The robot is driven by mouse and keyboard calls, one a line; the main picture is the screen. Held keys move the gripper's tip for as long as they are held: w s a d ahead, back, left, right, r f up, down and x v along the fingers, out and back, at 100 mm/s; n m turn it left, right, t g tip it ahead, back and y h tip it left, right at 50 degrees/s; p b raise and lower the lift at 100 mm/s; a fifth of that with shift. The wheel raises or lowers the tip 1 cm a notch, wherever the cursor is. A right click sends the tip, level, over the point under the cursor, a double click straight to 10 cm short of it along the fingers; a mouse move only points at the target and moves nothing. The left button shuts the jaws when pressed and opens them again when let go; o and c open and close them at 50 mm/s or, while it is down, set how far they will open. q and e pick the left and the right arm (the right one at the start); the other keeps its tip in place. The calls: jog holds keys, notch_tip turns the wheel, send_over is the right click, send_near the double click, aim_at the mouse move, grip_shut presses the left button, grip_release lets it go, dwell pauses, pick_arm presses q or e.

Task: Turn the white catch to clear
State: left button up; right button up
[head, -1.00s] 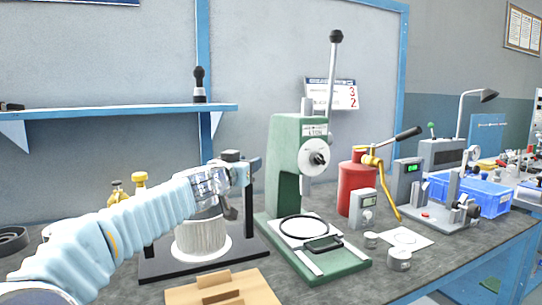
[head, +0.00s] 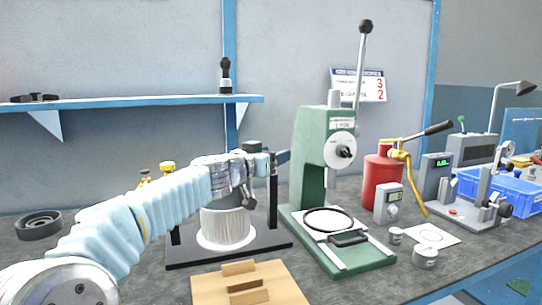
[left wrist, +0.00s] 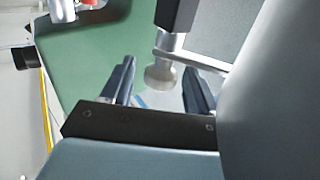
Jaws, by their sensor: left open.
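No part in the head view can be clearly told as the white catch. My left gripper (head: 284,157) is at the top of a black stand (head: 273,205), left of the green press (head: 312,170). In the left wrist view its two dark fingers (left wrist: 159,70) are open and apart. A pale, round-ended piece (left wrist: 160,78) on a short stem shows between them, below a black post (left wrist: 175,14). I cannot tell whether it is the catch or whether a finger touches it. My left forearm and hand hide part of the stand. My right gripper is not in view.
A white ribbed cylinder (head: 226,225) stands on the black base. A wooden block (head: 250,285) lies in front. The press lever (head: 362,70) rises high. A red cylinder (head: 382,182), small gauges and a blue bin (head: 515,190) are to the right. A wall shelf (head: 130,102) is behind.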

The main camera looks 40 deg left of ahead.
pick_arm(q)
jog(key=s+d+b, duration=0.1)
jog(key=s+b, duration=0.1)
jog(key=s, duration=1.1)
jog(key=shift+s, duration=0.4)
